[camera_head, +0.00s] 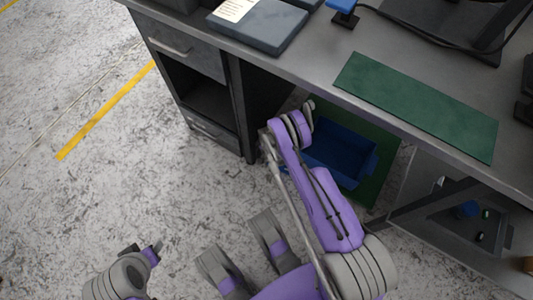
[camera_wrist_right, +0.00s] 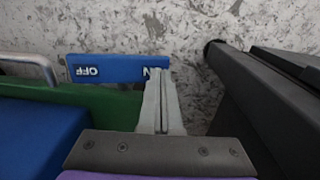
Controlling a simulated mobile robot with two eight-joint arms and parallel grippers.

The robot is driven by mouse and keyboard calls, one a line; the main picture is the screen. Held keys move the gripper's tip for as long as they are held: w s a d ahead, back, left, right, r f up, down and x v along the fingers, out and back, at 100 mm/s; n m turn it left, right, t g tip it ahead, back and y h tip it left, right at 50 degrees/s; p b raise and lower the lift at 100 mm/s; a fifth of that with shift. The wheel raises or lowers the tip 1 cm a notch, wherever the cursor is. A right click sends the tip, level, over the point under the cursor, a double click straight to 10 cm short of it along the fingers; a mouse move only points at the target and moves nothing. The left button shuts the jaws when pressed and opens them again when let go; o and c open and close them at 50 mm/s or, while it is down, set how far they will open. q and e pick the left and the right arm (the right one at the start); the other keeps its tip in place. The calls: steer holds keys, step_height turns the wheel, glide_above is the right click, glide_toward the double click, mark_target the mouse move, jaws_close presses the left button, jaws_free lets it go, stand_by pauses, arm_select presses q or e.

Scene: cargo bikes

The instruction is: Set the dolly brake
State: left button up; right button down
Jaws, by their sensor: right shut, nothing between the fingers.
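In the right wrist view, a blue brake pedal (camera_wrist_right: 110,69) marked OFF and ON, its lettering upside down, sits at the edge of the green dolly (camera_wrist_right: 115,105). My right gripper (camera_wrist_right: 160,75) is shut and empty; its fingertips overlap the pedal's ON end and partly cover that word. I cannot tell whether they touch it. In the head view the green dolly (camera_head: 385,165) stands under the desk with a blue crate (camera_head: 340,150) on it; my right arm covers part of both. My left gripper (camera_head: 153,250) is at the lower left, over the floor, far from the dolly.
The desk (camera_head: 315,62) overhangs the dolly, with a drawer cabinet (camera_head: 185,50) to the left and an open shelf (camera_head: 470,230) to the right. In the wrist view a dark beam (camera_wrist_right: 260,100) runs close right of my fingers. Floor at left is clear.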

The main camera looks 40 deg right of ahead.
steer(key=shift+s+r, duration=0.35)
steer(key=shift+r, duration=0.25)
arm_select(q)
steer(key=shift+s+r+p, duration=0.3)
steer(key=shift+s, duration=0.4)
arm_select(e)
steer(key=shift+r, duration=0.4)
steer(key=shift+w+r, duration=0.1)
steer(key=shift+r, duration=0.1)
arm_select(q)
steer(key=r+p, duration=0.2)
steer(key=a+r+p, duration=0.1)
steer(key=shift+s+r, duration=0.15)
steer(key=shift+s, duration=0.15)
arm_select(e)
step_height(320, 180, up, 13)
steer(key=w+a, duration=0.1)
steer(key=w, duration=0.1)
steer(key=shift+w+r, duration=0.2)
steer(key=shift+w, duration=0.1)
